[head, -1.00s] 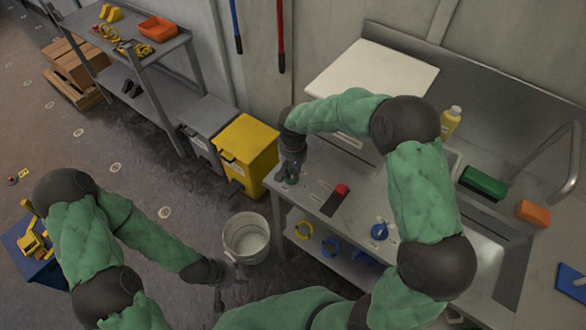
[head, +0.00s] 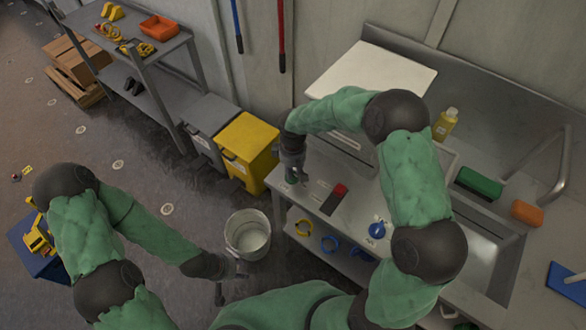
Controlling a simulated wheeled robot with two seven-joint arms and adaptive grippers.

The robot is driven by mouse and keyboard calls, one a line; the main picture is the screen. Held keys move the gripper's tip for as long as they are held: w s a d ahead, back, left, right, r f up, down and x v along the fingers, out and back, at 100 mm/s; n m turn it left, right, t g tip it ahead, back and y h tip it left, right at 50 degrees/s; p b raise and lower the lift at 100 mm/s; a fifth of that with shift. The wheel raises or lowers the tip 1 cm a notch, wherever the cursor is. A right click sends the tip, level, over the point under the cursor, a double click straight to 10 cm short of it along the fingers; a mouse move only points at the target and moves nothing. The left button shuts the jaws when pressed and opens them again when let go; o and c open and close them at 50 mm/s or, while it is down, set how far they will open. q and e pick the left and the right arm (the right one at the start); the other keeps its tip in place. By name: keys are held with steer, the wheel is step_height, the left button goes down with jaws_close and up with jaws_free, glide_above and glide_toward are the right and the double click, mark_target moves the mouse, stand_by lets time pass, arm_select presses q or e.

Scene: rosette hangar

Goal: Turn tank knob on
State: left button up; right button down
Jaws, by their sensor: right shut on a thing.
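The sink unit's front ledge (head: 318,203) carries a red knob or handle (head: 340,189) on a dark plate and a blue round knob (head: 377,229). A small green part (head: 291,180), seemingly a green knob, shows at the ledge's left end, mostly hidden by my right gripper. My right gripper (head: 293,174) points down from above and is shut on this green part. My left gripper (head: 229,284) is low at the bottom, in front of the bucket, with its fingers apart and nothing between them.
A metal bucket (head: 247,235) stands on the floor beside the ledge. A yellow bin (head: 247,150) and a grey bin (head: 207,130) stand behind it. A yellow bottle (head: 445,124), green block (head: 479,184) and orange block (head: 527,212) are at the sink.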

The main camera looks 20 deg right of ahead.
mark_target(293, 172)
steer(key=shift+n, duration=0.3)
steer(key=c, duration=1.1)
jaws_free()
step_height(293, 172, up, 12)
steer(key=shift+f, duration=0.1)
